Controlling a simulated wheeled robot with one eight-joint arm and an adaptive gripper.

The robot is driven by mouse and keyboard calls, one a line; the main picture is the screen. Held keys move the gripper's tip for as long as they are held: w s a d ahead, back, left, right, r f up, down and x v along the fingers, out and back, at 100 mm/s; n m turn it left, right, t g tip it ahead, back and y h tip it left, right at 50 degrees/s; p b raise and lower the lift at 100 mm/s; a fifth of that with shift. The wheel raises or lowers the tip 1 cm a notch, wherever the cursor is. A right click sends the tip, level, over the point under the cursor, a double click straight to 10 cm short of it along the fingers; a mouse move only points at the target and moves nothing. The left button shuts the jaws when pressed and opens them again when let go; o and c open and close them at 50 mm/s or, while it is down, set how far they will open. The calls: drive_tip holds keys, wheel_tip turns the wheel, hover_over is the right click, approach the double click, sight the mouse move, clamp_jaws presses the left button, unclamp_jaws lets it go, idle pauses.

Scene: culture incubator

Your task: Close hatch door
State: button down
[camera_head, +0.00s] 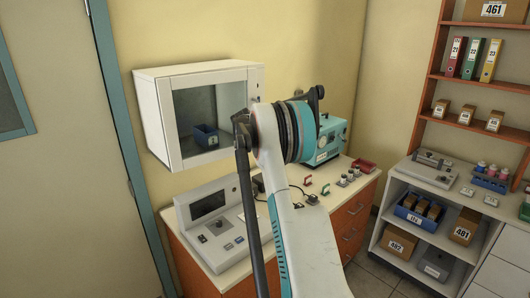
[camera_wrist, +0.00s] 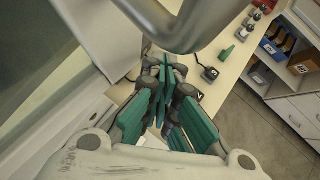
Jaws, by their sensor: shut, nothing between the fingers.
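The hatch is a white wall cabinet (camera_head: 154,117) with a white-framed glass front, left of centre in the head view. A blue bin (camera_head: 205,136) shows behind the glass. I cannot tell from here whether the door stands slightly open. My arm covers the area at the cabinet's right edge and hides my gripper in the head view. In the wrist view my gripper (camera_wrist: 164,75) is shut and empty, its green-padded fingers together. Glass and a white frame (camera_wrist: 55,128) lie to its left, and a white panel (camera_wrist: 97,32) at upper left. Contact with them is not clear.
Below the cabinet is a counter (camera_head: 235,272) with a grey console (camera_head: 212,220) and a teal device (camera_head: 325,140). Small parts lie on the counter. A low white shelf unit (camera_head: 440,240) stands right. A rounded grey metal bar (camera_wrist: 185,20) crosses the top of the wrist view.

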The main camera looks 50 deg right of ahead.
drive_tip(key=shift+w+d, duration=0.25)
drive_tip(key=shift+w, duration=0.7)
drive_tip(key=shift+w+d, duration=0.2)
drive_tip(key=shift+w, duration=0.8)
drive_tip(key=shift+w+d, duration=0.25)
drive_tip(key=shift+w, duration=0.7)
